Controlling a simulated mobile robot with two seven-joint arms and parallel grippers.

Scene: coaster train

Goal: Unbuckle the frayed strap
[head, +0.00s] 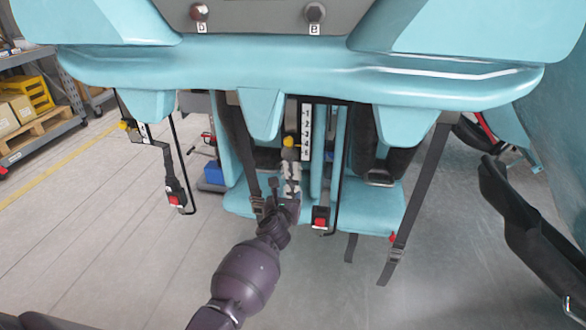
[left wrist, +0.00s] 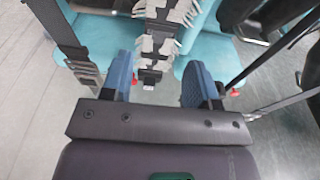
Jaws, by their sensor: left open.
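The frayed strap (head: 291,172) hangs at the middle of the teal car, pale and ragged along its edges. In the left wrist view the frayed strap (left wrist: 155,38) shows torn white fibres and runs down to a dark end piece (left wrist: 150,76). My left gripper (head: 284,203) is at the lower end of this strap. In the left wrist view its two blue fingers (left wrist: 161,78) are apart, with the strap's end between them. I cannot tell whether either finger touches it. My right gripper is not in view.
A dark intact strap with a buckle (left wrist: 82,68) hangs just left of the fingers. Red-button buckles (head: 176,198) and (head: 321,217) hang on both sides. Another loose strap (head: 410,205) hangs at right. The teal car front (head: 300,78) overhangs the arm.

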